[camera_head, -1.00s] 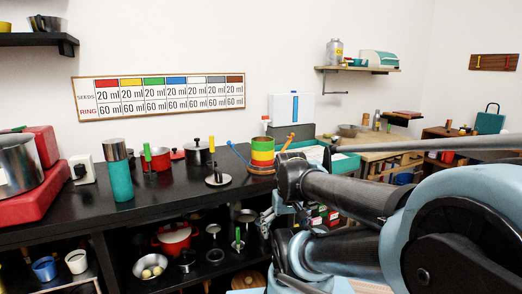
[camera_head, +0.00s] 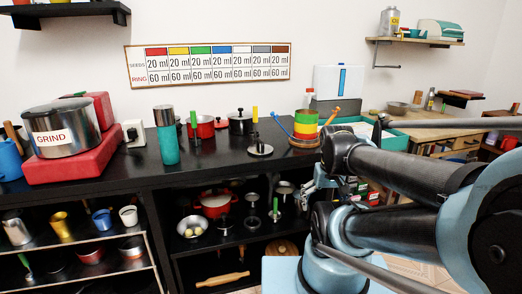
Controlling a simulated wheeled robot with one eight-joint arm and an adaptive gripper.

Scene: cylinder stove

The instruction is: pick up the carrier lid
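A round flat metal lid with a dark upright grip (camera_head: 260,149) lies on the black counter; it looks like the carrier lid. The stacked carrier (camera_head: 305,128), with green, yellow and red tiers and blue and orange side handles, stands to its right on a brown base. My arm fills the right side. What seems to be my gripper (camera_head: 314,184) shows in part below the counter edge, in front of the shelves and beside my arm. It is small and partly hidden, so its opening cannot be told. The lid lies apart from it.
A teal flask (camera_head: 166,135), red pot (camera_head: 204,127) and black pot (camera_head: 240,123) stand left of the lid. A large GRIND pot (camera_head: 62,130) sits on a red block (camera_head: 78,158). Shelves below hold cookware. The counter front around the lid is fairly clear.

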